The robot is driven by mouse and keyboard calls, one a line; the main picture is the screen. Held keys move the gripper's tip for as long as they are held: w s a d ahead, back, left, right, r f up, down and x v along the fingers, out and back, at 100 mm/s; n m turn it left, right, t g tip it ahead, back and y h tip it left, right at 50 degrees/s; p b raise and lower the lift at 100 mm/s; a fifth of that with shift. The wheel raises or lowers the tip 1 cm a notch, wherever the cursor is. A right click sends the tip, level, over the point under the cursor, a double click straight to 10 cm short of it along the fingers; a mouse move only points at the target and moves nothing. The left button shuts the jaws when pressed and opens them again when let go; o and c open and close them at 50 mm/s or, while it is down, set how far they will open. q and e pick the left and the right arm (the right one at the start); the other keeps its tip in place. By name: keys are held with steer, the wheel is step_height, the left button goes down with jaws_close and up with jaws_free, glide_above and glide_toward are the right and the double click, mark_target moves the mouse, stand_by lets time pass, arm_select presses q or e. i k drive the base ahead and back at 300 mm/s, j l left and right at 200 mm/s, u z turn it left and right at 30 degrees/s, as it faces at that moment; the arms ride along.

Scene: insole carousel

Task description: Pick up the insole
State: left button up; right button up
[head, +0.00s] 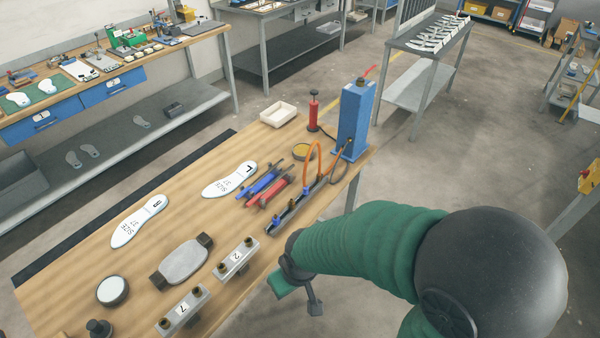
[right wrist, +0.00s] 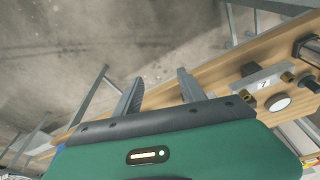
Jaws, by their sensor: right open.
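Two white insoles lie flat on the wooden workbench (head: 80,255) in the head view. One insole (head: 138,220), with dark lettering, lies at the left. The other insole (head: 229,180), marked L, lies farther back and to the right. My right gripper (head: 298,293) is at the bench's front edge, to the right of the numbered blocks and apart from both insoles. In the right wrist view my right gripper (right wrist: 158,92) shows its two fingers spread and empty, with floor and the bench edge beyond. No insole shows clearly there. My left gripper is not in view.
Numbered metal blocks (head: 236,258) and a grey clamp-like piece (head: 184,262) stand near the front edge. Blue and red tools (head: 264,186), a blue box (head: 353,120) with orange hoses and a white tray (head: 279,114) are farther back. Bare wood surrounds the insoles.

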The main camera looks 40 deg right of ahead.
mark_target(224, 186)
steer(key=z, duration=0.6)
steer(key=i+l+u, duration=0.1)
steer(key=u, duration=0.35)
steer(key=i+l+u, duration=0.1)
steer(key=u, duration=0.35)
steer(key=l+u, duration=0.3)
steer(key=u, duration=0.15)
steer(key=i+l+u, duration=0.1)
steer(key=l+u, duration=0.15)
steer(key=u, duration=0.2)
steer(key=l+u, duration=0.15)
steer(key=l, duration=0.6)
steer(key=l+u, duration=0.15)
steer(key=l, duration=0.55)
steer(key=k+l+u, duration=0.15)
steer(key=l, duration=0.6)
